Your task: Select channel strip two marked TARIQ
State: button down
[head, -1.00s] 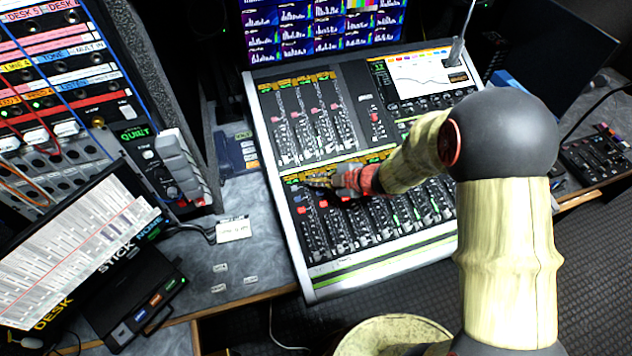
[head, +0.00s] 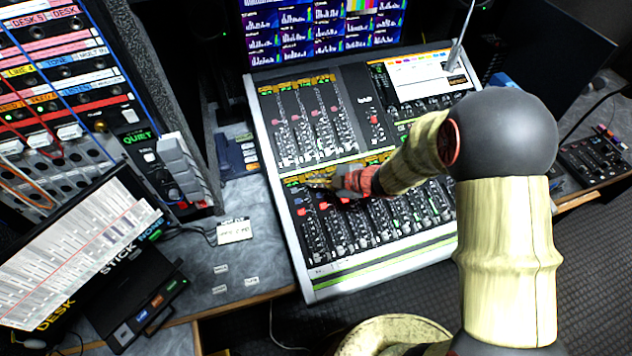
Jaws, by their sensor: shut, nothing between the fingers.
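The mixing desk (head: 300,275) lies in the middle of the head view, with an upper and a lower bank of channel strips (head: 345,230). Small coloured scribble displays run along the top of each bank; their lettering is too small for me to read, so I cannot pick out TARIQ. My gripper (head: 312,184) is shut and empty. It points left over the upper left part of the lower bank, close to its row of displays. It hides some displays and buttons there. I cannot tell whether its tips touch the desk.
The desk's screen (head: 425,78) is lit at its upper right. A multiview monitor (head: 315,35) stands behind. A patch rack (head: 75,90) and a tilted display (head: 75,250) fill the left. A small control box (head: 597,158) sits at right. My arm covers the desk's right side.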

aim_at(317, 191)
jog(key=shift+r, duration=0.2)
jog(key=r+p, duration=0.4)
jog(key=r, duration=0.1)
jog(key=shift+s+d+p, duration=0.1)
jog(key=shift+s+p, duration=0.25)
jog(key=shift+s, duration=0.05)
jog(key=shift+f, duration=0.1)
dwell(0.7)
